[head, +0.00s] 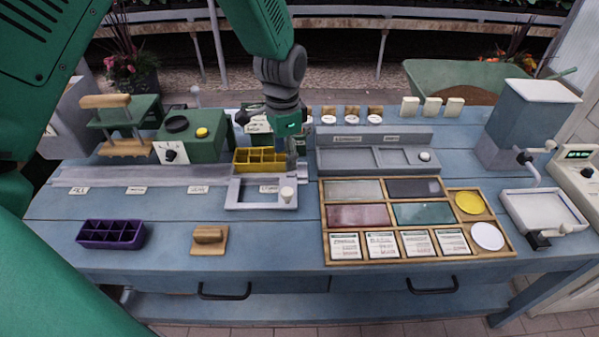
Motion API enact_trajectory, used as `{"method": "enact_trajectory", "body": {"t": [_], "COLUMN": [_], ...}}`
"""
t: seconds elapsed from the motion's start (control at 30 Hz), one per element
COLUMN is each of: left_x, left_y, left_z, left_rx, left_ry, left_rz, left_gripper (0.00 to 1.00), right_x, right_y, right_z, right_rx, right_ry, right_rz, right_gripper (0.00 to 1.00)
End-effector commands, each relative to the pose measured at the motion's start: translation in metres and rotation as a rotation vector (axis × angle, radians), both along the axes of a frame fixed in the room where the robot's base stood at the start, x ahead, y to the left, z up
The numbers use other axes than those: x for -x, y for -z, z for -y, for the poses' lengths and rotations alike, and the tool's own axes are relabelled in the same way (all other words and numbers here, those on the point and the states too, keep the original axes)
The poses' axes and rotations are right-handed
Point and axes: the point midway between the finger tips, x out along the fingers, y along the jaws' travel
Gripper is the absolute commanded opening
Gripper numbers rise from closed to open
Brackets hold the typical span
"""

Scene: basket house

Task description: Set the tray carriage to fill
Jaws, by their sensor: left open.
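The tray carriage (233,195) is a grey open frame with a white knob (287,194), at the right end of a long grey rail (165,175). Small label plates lie along the rail; their lettering is too small to read surely. A yellow compartment tray (260,160) sits just behind the carriage's opening; I cannot tell whether it rests on the carriage. My left gripper (272,138) is open, pointing down above and behind the knob, close to the yellow tray's right end. Its far fingertip is partly hidden. My right gripper is not in view.
A purple compartment tray (111,234) and a wooden block (208,239) lie in front of the rail. A wooden divided tray (418,262) fills the right front. Bare blue bench lies before the carriage.

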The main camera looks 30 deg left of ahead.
Motion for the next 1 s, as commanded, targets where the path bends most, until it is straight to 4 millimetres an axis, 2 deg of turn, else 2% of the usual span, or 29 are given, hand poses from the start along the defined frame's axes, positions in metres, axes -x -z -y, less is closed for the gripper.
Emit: {"method": "enact_trajectory", "body": {"t": [0.07,0.17,0.27,0.5,0.7,0.9,1.0], "left_x": [-0.001,0.000,0.001,-0.002,-0.001,-0.001,-0.002], "left_y": [-0.006,0.002,0.018,0.072,0.108,0.127,0.131], "left_z": [-0.001,-0.001,-0.001,-0.001,-0.001,0.000,0.000], "left_rx": [0.002,0.003,0.002,0.002,0.001,0.002,0.002], "left_ry": [0.010,0.012,0.011,0.012,0.012,0.010,0.010], "left_rz": [-0.004,-0.007,-0.009,-0.010,-0.007,-0.005,-0.004], "left_gripper": [0.49,0.49,0.49,0.49,0.49,0.49,0.49], "right_x": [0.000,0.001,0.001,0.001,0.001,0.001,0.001], "right_y": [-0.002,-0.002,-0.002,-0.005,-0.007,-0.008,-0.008], "right_z": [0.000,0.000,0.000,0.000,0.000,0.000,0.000], "right_rx": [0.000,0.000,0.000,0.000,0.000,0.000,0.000], "right_ry": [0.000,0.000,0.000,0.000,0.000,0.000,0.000], "right_rz": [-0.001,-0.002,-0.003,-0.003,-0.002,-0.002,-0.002], "right_gripper": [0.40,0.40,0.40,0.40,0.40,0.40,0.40]}}
